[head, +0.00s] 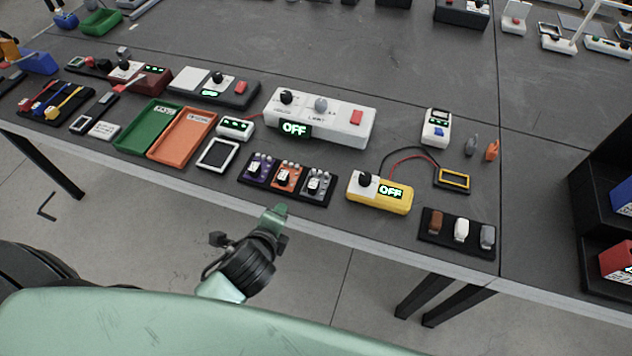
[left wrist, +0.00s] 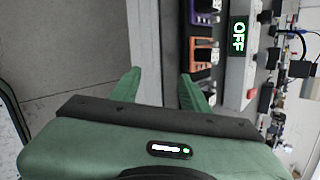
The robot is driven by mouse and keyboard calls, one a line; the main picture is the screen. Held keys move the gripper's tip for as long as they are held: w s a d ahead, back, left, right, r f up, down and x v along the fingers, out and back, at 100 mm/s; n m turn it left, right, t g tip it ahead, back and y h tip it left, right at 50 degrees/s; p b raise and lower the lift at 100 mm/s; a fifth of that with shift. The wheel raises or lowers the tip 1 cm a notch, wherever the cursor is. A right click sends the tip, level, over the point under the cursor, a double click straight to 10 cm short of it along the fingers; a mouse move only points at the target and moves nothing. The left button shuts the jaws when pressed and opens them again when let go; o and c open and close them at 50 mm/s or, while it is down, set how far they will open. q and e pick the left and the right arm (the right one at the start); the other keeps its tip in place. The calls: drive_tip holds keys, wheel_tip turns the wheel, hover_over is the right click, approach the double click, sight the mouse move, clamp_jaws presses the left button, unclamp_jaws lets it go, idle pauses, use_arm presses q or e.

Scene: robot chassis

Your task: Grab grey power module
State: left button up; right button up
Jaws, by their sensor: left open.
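A grey module (head: 318,183) sits at the right end of a black three-slot holder, beside an orange module (head: 287,176) and a purple module (head: 258,168). In the left wrist view the orange module (left wrist: 202,49) and purple module (left wrist: 204,12) show at the top, and the grey module (left wrist: 206,84) is partly hidden behind a fingertip. My left gripper (head: 276,214) is in front of the table edge, near the holder. In the left wrist view its fingers (left wrist: 160,88) are apart with nothing between them. My right gripper is not in view.
Behind the holder stands a white box (head: 345,122) with an OFF display. To its right are a yellow OFF box (head: 392,198) and a black holder (head: 428,244) with brown, white and grey pieces. Green (head: 146,127) and orange trays (head: 163,148) lie left.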

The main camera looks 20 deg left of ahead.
sight(313, 184)
use_arm(q)
drive_tip(key=w+d+r+m+t, duration=0.1)
drive_tip(key=m, duration=0.3)
drive_tip(key=w+d+r+m+t+h, duration=0.1)
drive_tip(key=w+d+m, duration=0.1)
drive_tip(key=m, duration=0.3)
drive_tip(key=w+d+r+m+t, duration=0.1)
drive_tip(key=w+m+t, duration=0.1)
drive_tip(key=m, duration=0.3)
drive_tip(key=shift+w+d+r+h, duration=0.15)
drive_tip(key=shift+h, duration=0.25)
drive_tip(key=shift+w+d+r+m, duration=0.1)
drive_tip(key=shift+w+d+m, duration=0.1)
drive_tip(key=shift+m, duration=0.7)
drive_tip(key=shift+w+d+m, duration=0.15)
drive_tip(key=shift+w+m, duration=0.05)
drive_tip(key=shift+m, duration=0.1)
drive_tip(key=x, duration=0.7)
drive_tip(key=shift+w+d+p, duration=0.25)
drive_tip(key=shift+d+p, duration=0.1)
clamp_jaws()
